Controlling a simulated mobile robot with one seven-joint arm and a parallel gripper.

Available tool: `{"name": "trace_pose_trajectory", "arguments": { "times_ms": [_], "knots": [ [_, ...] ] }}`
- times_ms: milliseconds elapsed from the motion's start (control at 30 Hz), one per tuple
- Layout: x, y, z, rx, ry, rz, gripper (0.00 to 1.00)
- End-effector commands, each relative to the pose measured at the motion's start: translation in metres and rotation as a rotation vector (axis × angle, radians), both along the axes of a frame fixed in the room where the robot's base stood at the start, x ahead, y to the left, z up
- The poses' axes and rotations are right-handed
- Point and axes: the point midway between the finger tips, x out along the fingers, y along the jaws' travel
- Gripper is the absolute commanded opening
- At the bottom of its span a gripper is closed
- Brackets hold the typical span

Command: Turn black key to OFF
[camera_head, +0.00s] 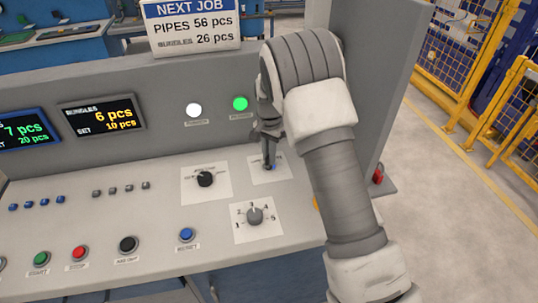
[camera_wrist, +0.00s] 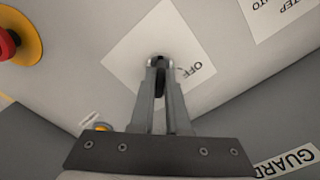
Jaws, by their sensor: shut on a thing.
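The black key (camera_wrist: 160,80) shows as a small dark shape between my fingertips in the wrist view. My gripper (camera_wrist: 159,64) is shut on it, pointing down at a white label plate (camera_wrist: 125,52). The word OFF is readable on the plate just right of the fingertips; other lettering there is hidden by the fingers. In the head view my gripper (camera_head: 268,163) reaches down to the same plate (camera_head: 283,172) on the sloped console. The key is mostly hidden there, and its exact angle cannot be told.
A black selector knob (camera_head: 205,179) sits left of the plate, and a grey numbered dial (camera_head: 255,215) sits below it. A red and yellow emergency button (camera_wrist: 8,42) is at the wrist view's left edge. A lit green lamp (camera_head: 240,104) stands on the upright panel behind.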

Motion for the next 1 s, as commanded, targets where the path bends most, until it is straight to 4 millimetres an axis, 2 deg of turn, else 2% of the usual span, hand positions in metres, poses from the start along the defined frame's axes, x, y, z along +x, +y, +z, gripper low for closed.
{"name": "trace_pose_trajectory", "arguments": {
  "times_ms": [467, 667, 1000],
  "knots": [
    [0.0001, 0.0002, -0.0002, 0.001, 0.000, 0.068, 0.00],
    [0.0003, -0.0003, -0.0006, 0.001, -0.001, 0.199, 0.00],
    [0.0006, -0.0002, -0.0001, 0.001, -0.002, 0.517, 0.00]
  ]
}}
